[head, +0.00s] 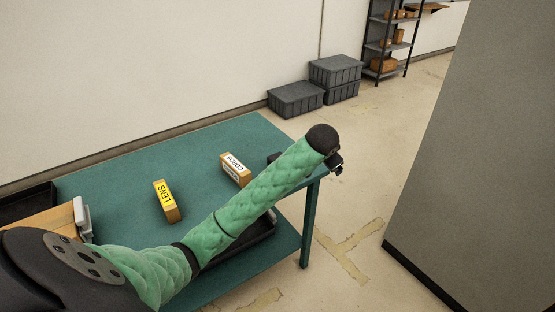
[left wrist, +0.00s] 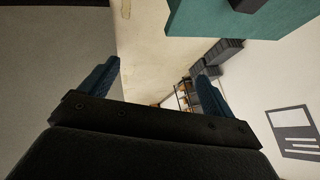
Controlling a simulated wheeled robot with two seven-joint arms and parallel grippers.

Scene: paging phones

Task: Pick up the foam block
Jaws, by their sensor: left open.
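I cannot make out a foam block in either view. My left arm reaches across the green table (head: 120,170) from the left, and my left gripper (head: 335,163) is past the table's right end, partly hidden behind the wrist. In the left wrist view its two blue fingers (left wrist: 158,75) are spread apart with nothing between them. A box with a yellow LENS label (head: 166,200) and a box with a white label (head: 235,169) lie on the table. A dark object beside the arm (head: 273,157) is partly hidden. My right gripper is not in view.
Grey lidded bins (head: 296,98) stand on the floor by the wall, near a shelf rack (head: 388,45) with boxes. A large grey panel (head: 450,170) stands on the right. A black tray (head: 28,203) is at the table's left. Open floor lies between table and panel.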

